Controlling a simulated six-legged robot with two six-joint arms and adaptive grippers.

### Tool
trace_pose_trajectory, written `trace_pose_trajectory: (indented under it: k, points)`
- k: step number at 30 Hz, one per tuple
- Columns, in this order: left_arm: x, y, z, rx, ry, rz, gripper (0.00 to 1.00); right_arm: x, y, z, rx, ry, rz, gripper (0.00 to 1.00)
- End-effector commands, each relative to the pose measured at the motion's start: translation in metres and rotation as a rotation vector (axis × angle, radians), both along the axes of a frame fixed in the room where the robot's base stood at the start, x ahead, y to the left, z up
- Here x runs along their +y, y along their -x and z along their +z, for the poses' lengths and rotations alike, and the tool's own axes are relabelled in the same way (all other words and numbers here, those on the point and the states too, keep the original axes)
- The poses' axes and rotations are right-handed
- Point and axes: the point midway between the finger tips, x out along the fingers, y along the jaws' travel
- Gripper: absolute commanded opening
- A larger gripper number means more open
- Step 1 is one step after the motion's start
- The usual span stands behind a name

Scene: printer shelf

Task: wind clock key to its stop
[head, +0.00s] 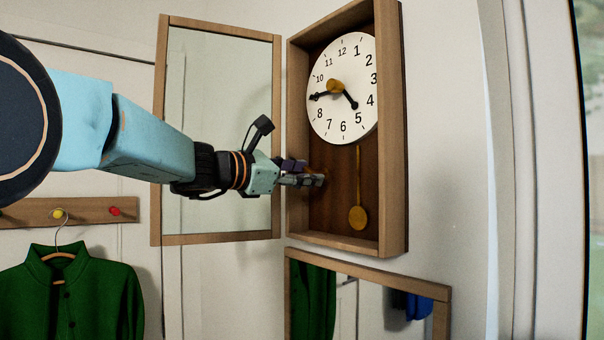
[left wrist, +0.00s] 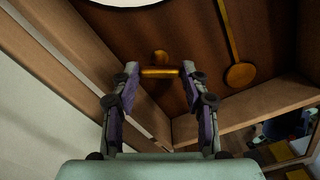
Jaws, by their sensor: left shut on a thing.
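The wooden wall clock (head: 394,130) hangs with its front open, and its white dial (head: 342,115) shows two black hands. A brass key (left wrist: 160,72) sits low in the case below the dial. In the left wrist view, its crossbar lies level between my fingertips. My left gripper (head: 320,180) reaches into the case from the left and is shut on the key; it also shows in the left wrist view (left wrist: 162,80). In the head view, the fingers mostly hide the key. The brass pendulum (head: 358,217) hangs to the right of the fingers, apart from them. My right gripper is not in view.
A wood-framed glass panel (head: 218,120) stands left of the clock, behind my left arm. A framed mirror (head: 370,267) is below the case. A green jacket (head: 70,300) hangs from a peg rail (head: 85,210) at lower left. The case's side walls border the gripper's space.

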Motion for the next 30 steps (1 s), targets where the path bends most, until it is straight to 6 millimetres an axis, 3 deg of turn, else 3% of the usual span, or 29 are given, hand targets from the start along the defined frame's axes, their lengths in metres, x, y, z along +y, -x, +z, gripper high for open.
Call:
trace_pose_trajectory:
  k: [4, 11, 30]
  points:
    - [0.001, -0.001, -0.002, 0.004, -0.001, 0.003, 0.14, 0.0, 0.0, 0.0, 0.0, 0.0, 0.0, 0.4]
    - [0.001, -0.001, -0.004, -0.017, -0.021, 0.002, 0.14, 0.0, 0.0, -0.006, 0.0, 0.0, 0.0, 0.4]
    - [0.001, -0.001, -0.006, -0.316, -0.32, 0.002, 0.14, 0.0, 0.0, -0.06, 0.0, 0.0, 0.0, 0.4]
